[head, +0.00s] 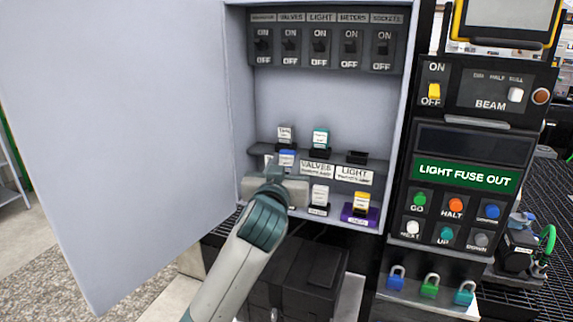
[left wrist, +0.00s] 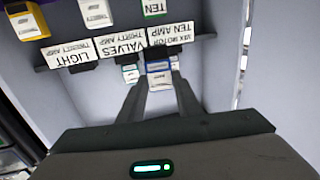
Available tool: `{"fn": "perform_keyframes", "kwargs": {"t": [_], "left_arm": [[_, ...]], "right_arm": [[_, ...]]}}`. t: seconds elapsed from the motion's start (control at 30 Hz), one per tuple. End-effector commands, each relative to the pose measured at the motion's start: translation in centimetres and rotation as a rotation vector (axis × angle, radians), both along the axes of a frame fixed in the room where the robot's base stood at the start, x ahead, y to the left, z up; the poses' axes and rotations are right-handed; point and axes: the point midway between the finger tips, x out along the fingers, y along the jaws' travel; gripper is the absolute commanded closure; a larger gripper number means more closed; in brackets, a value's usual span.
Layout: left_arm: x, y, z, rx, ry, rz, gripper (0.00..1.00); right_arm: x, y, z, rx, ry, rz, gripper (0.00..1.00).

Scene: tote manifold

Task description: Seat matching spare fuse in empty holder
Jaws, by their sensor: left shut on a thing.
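My left gripper (head: 284,178) is shut on a fuse with a blue top (head: 287,158), in front of the label strip. In the left wrist view this blue-banded fuse (left wrist: 158,68) sits between the fingertips (left wrist: 160,84). An empty dark holder (head: 357,157) is above the LIGHT label (head: 353,176). My right gripper is not in view.
The cabinet door (head: 115,130) stands open on the left. A row of switches (head: 320,43) is above the holders. At right, a control panel (head: 465,175) reads LIGHT FUSE OUT. Several padlocks (head: 430,286) hang below it. The space between switches and holders is clear.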

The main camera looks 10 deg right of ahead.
Motion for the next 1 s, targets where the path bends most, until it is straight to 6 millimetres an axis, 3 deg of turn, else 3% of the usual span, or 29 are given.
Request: {"fn": "perform_keyframes", "kwargs": {"t": [0.33, 0.73, 1.0], "left_arm": [[0.0, 0.0, 0.3, -0.001, -0.001, -0.001, 0.91], [0.0, 0.0, 2.6, -0.002, -0.001, 0.000, 0.91], [0.0, 0.0, 3.0, 0.000, 0.000, 0.000, 0.91]], "right_arm": [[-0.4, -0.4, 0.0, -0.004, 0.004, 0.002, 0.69], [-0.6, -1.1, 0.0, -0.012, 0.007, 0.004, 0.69], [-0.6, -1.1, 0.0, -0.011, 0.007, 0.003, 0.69]]}}
